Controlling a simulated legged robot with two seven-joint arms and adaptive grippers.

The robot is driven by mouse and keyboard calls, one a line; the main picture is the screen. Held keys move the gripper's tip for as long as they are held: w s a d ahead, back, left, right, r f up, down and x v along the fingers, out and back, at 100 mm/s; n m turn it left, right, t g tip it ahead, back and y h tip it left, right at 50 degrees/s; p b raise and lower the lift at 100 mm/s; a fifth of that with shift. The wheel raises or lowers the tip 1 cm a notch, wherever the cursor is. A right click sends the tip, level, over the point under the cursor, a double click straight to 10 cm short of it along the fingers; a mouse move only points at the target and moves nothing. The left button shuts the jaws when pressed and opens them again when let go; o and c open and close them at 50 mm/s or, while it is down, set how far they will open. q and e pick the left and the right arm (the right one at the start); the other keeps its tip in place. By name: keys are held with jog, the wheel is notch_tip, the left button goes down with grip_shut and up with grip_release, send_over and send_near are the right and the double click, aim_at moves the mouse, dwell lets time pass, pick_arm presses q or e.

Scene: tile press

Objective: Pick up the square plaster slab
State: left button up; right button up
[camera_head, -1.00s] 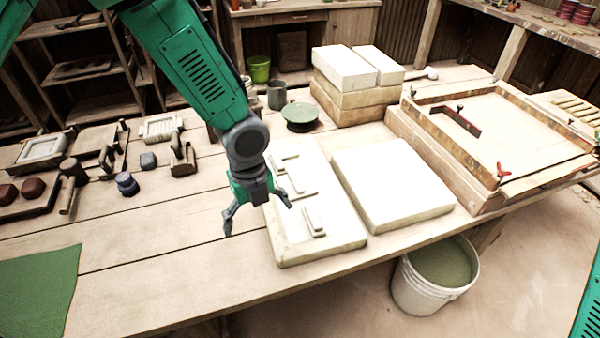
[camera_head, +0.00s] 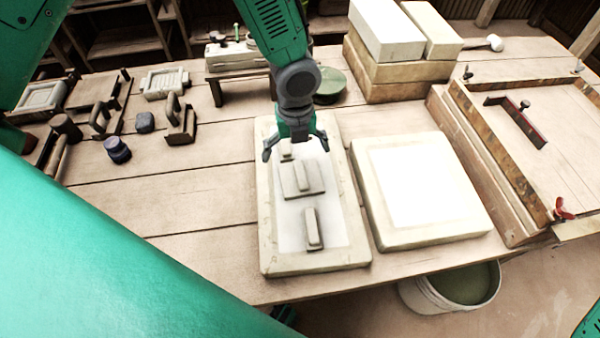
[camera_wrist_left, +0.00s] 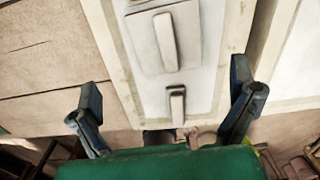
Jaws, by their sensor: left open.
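The square plaster slab (camera_head: 420,190), white on top with a cream border, lies flat on the table to the right of a longer plaster slab (camera_head: 272,240). The longer slab carries small raised blocks with grips (camera_head: 313,230). My left gripper (camera_head: 295,152) is open and empty, fingers pointing down above the far part of the longer slab, left of and apart from the square slab. In the left wrist view my open fingers (camera_wrist_left: 168,95) straddle the longer slab (camera_wrist_left: 118,60). A pale surface at that view's right edge may be the square slab. My right gripper is out of view.
A wooden frame (camera_head: 500,160) with a red clamp stands right of the square slab. Small tools lie at the left. A white bucket (camera_head: 430,298) stands below the table edge.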

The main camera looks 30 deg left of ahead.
aim_at(302, 173)
pick_arm(q)
jog(key=f, duration=0.3)
jog(key=shift+w+d+f, duration=0.1)
jog(key=shift+w+d, duration=0.2)
jog(key=shift+d, duration=0.05)
jog(key=shift+d+f, duration=0.3)
jog(key=shift+f, duration=0.1)
jog(key=f, duration=0.4)
jog(key=shift+a+f, duration=0.2)
jog(key=shift+f, duration=0.05)
jog(key=shift+a+f, duration=0.15)
jog(key=shift+f, duration=0.1)
jog(key=shift+d+r, duration=0.1)
jog(key=shift+d, duration=0.3)
jog(key=c, duration=1.3)
